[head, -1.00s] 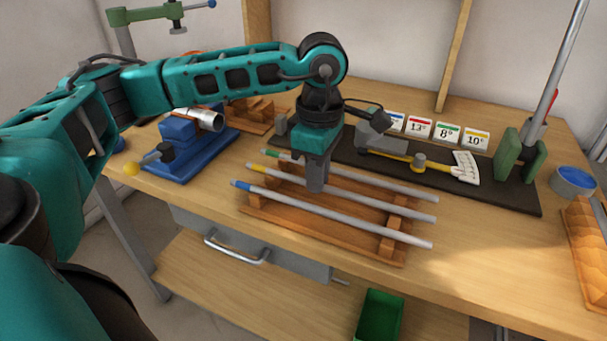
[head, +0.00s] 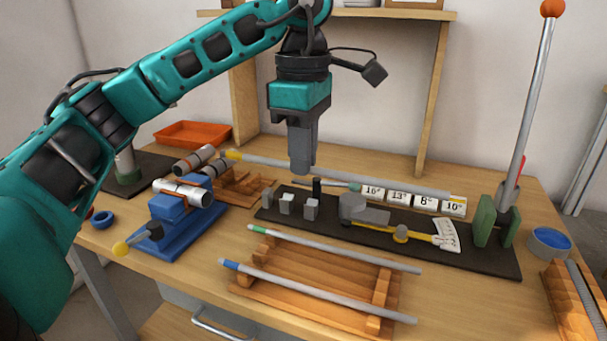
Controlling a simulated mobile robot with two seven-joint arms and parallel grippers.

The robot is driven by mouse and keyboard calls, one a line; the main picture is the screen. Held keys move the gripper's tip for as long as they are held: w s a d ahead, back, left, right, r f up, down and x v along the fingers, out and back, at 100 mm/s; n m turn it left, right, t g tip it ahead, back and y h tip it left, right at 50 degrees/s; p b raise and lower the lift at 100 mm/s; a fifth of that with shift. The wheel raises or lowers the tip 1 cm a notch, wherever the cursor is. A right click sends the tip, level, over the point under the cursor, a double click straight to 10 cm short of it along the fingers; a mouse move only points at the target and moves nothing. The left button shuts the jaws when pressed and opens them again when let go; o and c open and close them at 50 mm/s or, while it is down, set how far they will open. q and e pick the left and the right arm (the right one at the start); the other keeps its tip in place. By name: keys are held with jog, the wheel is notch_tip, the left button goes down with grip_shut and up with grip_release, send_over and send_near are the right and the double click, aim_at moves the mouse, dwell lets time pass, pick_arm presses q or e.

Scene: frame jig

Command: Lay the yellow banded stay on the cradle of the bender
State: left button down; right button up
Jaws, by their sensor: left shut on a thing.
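The yellow banded stay (head: 380,182) is a thin grey rod with a yellow band near its left end. My left gripper (head: 302,168) is shut on it and holds it raised, roughly level, in front of the back wall in the head view. The bender's dark base (head: 345,232) lies on the bench below and nearer. It carries small grey blocks (head: 311,208) at the left, a grey head with a yellow arm (head: 420,235) and a white scale. I cannot tell which part is the cradle. My right gripper is out of view.
A wooden rack (head: 300,285) in front holds the green banded stay (head: 340,250) and the blue banded stay (head: 320,291). Number cards (head: 398,199) stand behind the bender. A tall lever (head: 530,95) rises at right. A blue vise (head: 172,215) stands at left.

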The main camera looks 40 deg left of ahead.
pick_arm(q)
jog(key=shift+r, duration=0.55)
jog(key=shift+w, duration=0.15)
jog(key=w+a+f+p, duration=0.2)
jog(key=w+f+p, duration=0.1)
jog(key=w, duration=0.4)
jog(key=w+a+f+p, duration=0.1)
jog(key=w+f+p, duration=0.2)
jog(key=w, duration=0.5)
jog(key=shift+w+a+f, duration=0.3)
jog(key=shift+a+f, duration=0.1)
dwell(1.1)
dwell(0.4)
